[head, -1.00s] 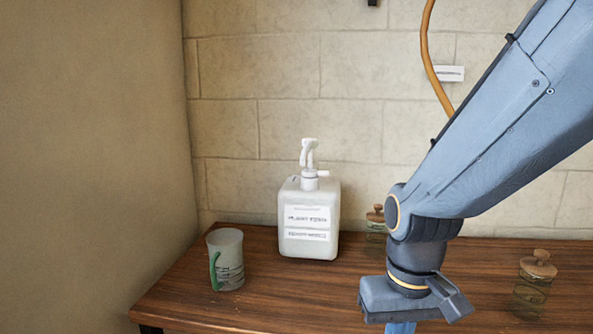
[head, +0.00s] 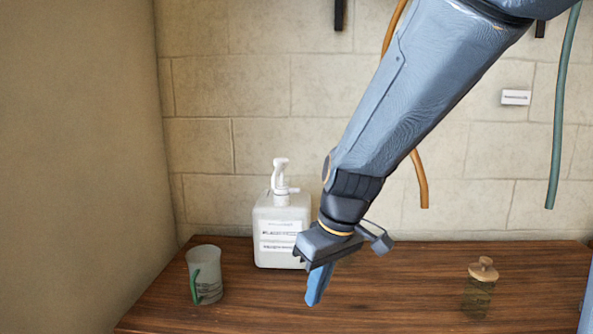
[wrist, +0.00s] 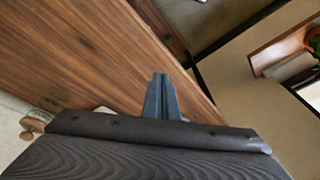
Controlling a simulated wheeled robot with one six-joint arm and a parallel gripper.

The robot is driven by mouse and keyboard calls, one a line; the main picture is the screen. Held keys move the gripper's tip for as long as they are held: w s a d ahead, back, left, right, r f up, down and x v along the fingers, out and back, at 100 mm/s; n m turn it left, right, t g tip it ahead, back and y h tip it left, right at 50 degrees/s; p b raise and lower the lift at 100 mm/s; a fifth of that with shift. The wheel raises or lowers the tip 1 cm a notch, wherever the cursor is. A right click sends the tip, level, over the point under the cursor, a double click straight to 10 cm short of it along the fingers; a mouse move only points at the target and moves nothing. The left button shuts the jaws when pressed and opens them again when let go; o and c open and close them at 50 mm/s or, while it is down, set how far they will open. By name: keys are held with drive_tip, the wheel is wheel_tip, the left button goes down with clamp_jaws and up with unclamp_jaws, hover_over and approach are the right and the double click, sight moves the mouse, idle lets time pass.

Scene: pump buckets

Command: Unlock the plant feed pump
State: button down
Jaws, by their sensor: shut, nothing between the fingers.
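The plant feed pump (head: 282,222) is a white square bottle with a printed label, standing upright on the wooden table against the wall. Its white pump head (head: 281,175) has a nozzle and a small side tab pointing right. My gripper (head: 318,290) is in front and to the right of the bottle, pointing down, shut and empty, apart from it. My arm covers part of the wall behind. In the wrist view my shut fingers (wrist: 160,95) are over the table edge; the pump is not clearly seen there.
A translucent measuring cup with a green handle (head: 205,275) stands on the table (head: 400,290) left of the pump. A cork-topped jar (head: 480,285) stands at the right. Hoses (head: 560,120) hang on the wall. The table between gripper and jar is clear.

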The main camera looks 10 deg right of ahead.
sight(294, 190)
drive_tip(key=w+d+r+n+t+p, duration=0.2)
drive_tip(key=w+r+n+p, duration=0.2)
drive_tip(key=w+r, duration=0.4)
drive_tip(key=w+d+r+n+t+p, duration=0.2)
drive_tip(key=w+r+n+p, duration=0.2)
drive_tip(key=r, duration=0.8)
drive_tip(key=w+p, duration=0.2)
drive_tip(key=w, duration=0.2)
drive_tip(key=shift+w+d+r+n+t+y+p, duration=0.2)
drive_tip(key=shift+r+n+t+y+p, duration=0.1)
drive_tip(key=shift+r+t+y+p, duration=0.1)
drive_tip(key=shift+f, duration=0.15)
drive_tip(key=shift+w+a+f+p, duration=0.15)
drive_tip(key=shift+w+f+p, duration=0.65)
drive_tip(key=shift+w+f, duration=0.65)
drive_tip(key=shift+w+a+f+p, duration=0.15)
drive_tip(key=shift+w+f+p, duration=0.6)
drive_tip(key=shift+w+f, duration=0.65)
drive_tip(key=shift+w+a+f+p, duration=0.15)
drive_tip(key=shift+w+f+p, duration=0.8)
drive_tip(key=shift+w, duration=0.85)
